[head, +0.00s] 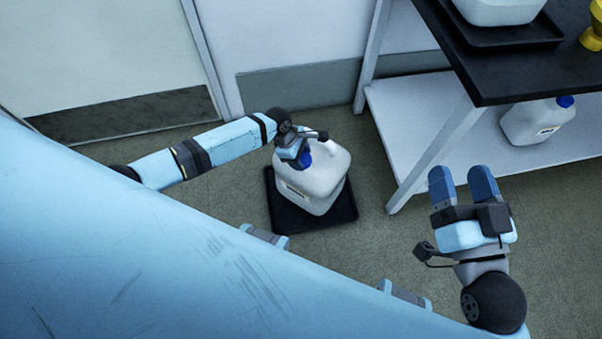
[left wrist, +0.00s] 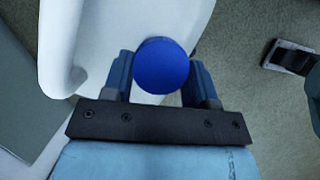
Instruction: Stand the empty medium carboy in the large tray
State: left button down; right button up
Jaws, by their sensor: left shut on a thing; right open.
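A white carboy (head: 324,182) with a blue cap and a label is over the black tray (head: 338,222) on the floor, roughly upright. My left gripper (head: 302,158) is shut on it at the blue-capped neck. In the left wrist view the blue cap (left wrist: 161,66) sits between the two fingers, with the white body (left wrist: 125,28) beyond. I cannot tell whether the carboy's base rests on the tray or hangs just above it. Its lower left part hides some of the tray. My right gripper (head: 461,174) is open and empty, right of the tray.
A dark-topped bench (head: 500,72) with a white lower shelf (head: 420,115) stands at the right. Another blue-capped carboy (head: 538,122) is on that shelf. On top are a black tray (head: 497,35) with a white container (head: 500,10) and a yellow item (head: 594,35). A wall and door are behind.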

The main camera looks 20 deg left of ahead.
pick_arm(q)
notch_tip(320, 180, down, 8)
jog(key=b, duration=0.3)
pick_arm(e)
notch_tip(320, 180, down, 6)
jog(key=g, duration=0.2)
jog(key=shift+a+f+n+g, duration=0.2)
jog(key=shift+a+n+g, duration=0.1)
jog(key=shift+g, duration=0.1)
pick_arm(q)
jog(key=shift+c, duration=2.1)
grip_release()
jog(key=shift+f, duration=0.1)
pick_arm(e)
jog(key=shift+d, duration=0.1)
pick_arm(q)
jog(key=p+v, duration=0.5)
jog(key=v, duration=0.6)
jog(key=shift+d, duration=0.1)
jog(key=shift+a+r, duration=0.3)
jog(key=shift+r, duration=0.35)
pick_arm(e)
notch_tip(320, 180, up, 9)
jog(key=t, duration=0.3)
jog(key=shift+d+f+m+t, duration=0.15)
jog(key=shift+d+m+t, duration=0.15)
jog(key=shift+m, duration=0.1)
